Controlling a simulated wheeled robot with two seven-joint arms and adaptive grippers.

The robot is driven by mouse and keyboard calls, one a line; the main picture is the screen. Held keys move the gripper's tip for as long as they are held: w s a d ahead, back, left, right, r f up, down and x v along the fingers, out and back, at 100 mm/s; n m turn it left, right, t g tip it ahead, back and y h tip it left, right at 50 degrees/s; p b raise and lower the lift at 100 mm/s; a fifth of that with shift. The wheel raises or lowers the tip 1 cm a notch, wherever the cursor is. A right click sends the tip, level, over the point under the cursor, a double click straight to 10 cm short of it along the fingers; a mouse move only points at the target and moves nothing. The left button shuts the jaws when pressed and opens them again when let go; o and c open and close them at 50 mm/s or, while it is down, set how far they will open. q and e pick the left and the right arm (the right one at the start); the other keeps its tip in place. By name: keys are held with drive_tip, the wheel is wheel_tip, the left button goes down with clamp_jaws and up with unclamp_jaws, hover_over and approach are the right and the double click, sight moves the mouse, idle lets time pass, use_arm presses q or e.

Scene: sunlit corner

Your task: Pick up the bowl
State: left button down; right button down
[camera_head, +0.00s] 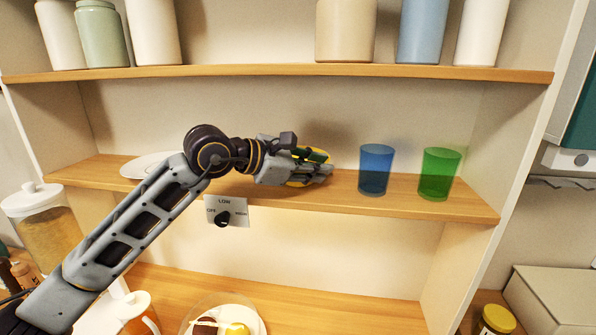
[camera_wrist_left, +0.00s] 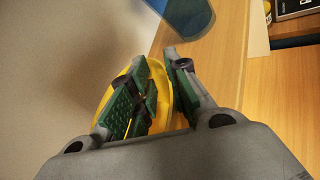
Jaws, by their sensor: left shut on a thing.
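The bowl is yellow. In the head view only slivers of the bowl (camera_head: 322,155) show around my left gripper (camera_head: 318,165), at the middle shelf. In the left wrist view the bowl (camera_wrist_left: 158,92) sits between the green-padded fingers of the left gripper (camera_wrist_left: 160,85), with one finger inside and the other outside its wall. The left gripper is shut on the bowl's wall. Much of the bowl is hidden by the fingers, so I cannot tell whether it still touches the shelf. My right gripper is not in view.
A blue cup (camera_head: 376,169) and a green cup (camera_head: 438,173) stand to the right on the middle shelf (camera_head: 350,196). A white plate (camera_head: 148,165) lies at the left, behind my arm. Jars line the upper shelf (camera_head: 250,70). A dial (camera_head: 222,218) is below.

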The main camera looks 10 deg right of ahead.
use_arm(q)
drive_tip(key=shift+s+r, duration=0.1)
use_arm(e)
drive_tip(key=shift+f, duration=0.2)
